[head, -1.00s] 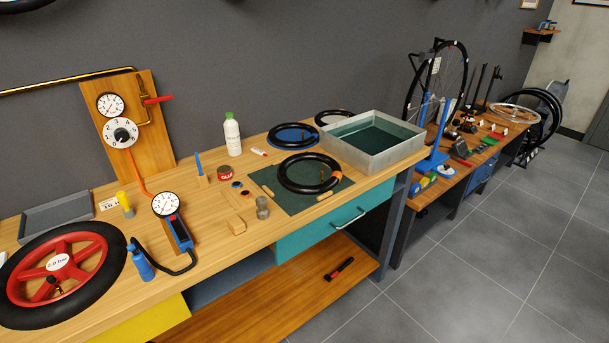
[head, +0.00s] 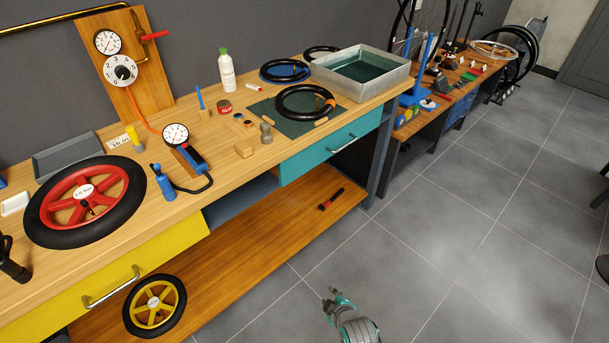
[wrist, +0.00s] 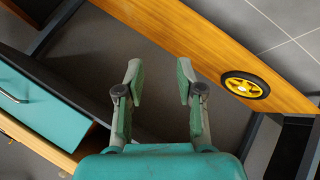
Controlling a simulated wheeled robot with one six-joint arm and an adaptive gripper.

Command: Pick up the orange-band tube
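The orange-band tube (head: 305,88) is a black ring with an orange band on its right side. It lies flat on a dark green mat (head: 262,108) on the workbench, in the head view. My gripper (head: 334,294) shows at the bottom of the head view, over the floor in front of the bench, well apart from the tube. In the wrist view my gripper (wrist: 160,68) is open, with nothing between its fingers. The tube does not show in the wrist view.
A metal water tray (head: 360,95) stands right of the mat. Another black tube on a blue mat (head: 263,78) lies behind. A small metal cylinder (head: 266,138) and wooden block (head: 243,150) stand left of the mat. The teal drawer (head: 310,157) is below. The floor in front is clear.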

